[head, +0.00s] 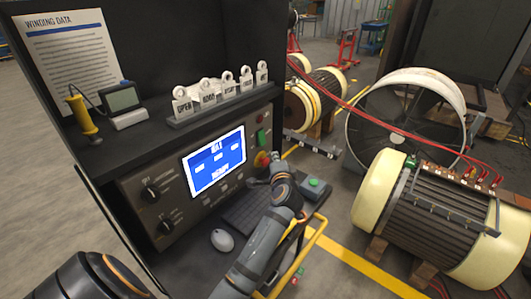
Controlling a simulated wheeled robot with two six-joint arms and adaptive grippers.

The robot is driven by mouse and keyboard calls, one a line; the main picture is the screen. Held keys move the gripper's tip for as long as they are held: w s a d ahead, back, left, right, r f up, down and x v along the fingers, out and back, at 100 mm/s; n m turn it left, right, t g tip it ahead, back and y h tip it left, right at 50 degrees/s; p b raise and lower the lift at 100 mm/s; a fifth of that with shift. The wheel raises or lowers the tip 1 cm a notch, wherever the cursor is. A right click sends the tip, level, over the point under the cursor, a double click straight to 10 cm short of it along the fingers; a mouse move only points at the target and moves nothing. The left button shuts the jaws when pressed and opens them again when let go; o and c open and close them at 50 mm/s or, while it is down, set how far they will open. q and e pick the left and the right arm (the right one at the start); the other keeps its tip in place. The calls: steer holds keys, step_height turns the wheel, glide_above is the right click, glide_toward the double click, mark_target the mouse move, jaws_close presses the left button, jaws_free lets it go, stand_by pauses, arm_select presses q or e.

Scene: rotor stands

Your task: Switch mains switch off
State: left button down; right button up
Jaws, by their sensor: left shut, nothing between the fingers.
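A dark control console panel (175,185) stands at the left of the head view. At its right end is a red and yellow switch (261,159), probably the mains switch, partly hidden. Two black rotary knobs (152,192) sit at the panel's left end. My left gripper (268,170) is shut and empty, close to the red and yellow switch. I cannot tell whether it touches the switch, or read the switch's position. My right gripper is not in view.
A lit blue screen (215,160), keyboard (248,212) and mouse (222,240) are on the console. A box with a green button (314,183) and a yellow rail (305,250) lie right of my arm. Tags (207,95) stand on the shelf. A large motor (430,215) is at the right.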

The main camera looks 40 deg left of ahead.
mark_target(261, 138)
arm_select(q)
steer(key=w+a+f+b, duration=0.1)
steer(key=w+a+b, duration=0.1)
steer(key=w+a, duration=0.2)
steer(key=shift+a+f, duration=0.35)
steer(key=shift+a, duration=1.2)
